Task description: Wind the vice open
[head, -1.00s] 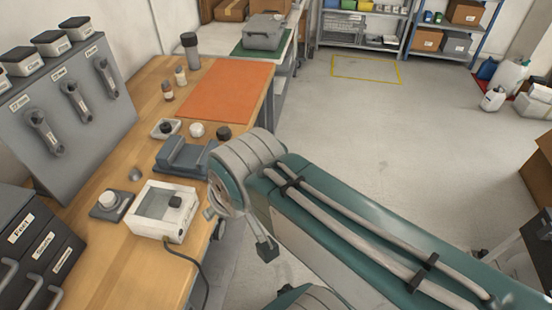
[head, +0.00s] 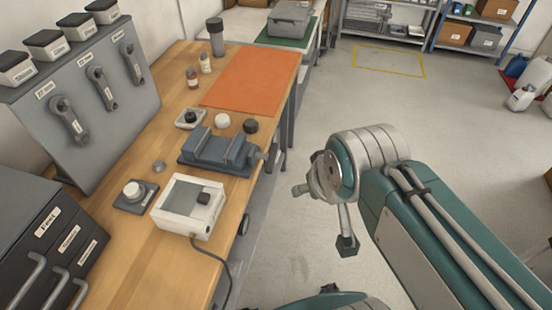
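The dark grey vice (head: 214,150) sits on the wooden bench near its right edge. Two raised jaw blocks show on it with a groove between them; how wide the gap is I cannot tell exactly. Its screw end and handle (head: 272,156) stick out on the right, over the bench edge. My gripper (head: 322,219) is right of the vice and its handle, apart from both, over the floor beside the bench. Its two fingers look spread apart, one to the left and one downward, with nothing between them.
A white box with a cable (head: 190,206) and a small knob unit (head: 135,196) stand in front of the vice. Small round items and an orange mat (head: 250,82) lie behind it. A wrench panel (head: 90,95) stands at left.

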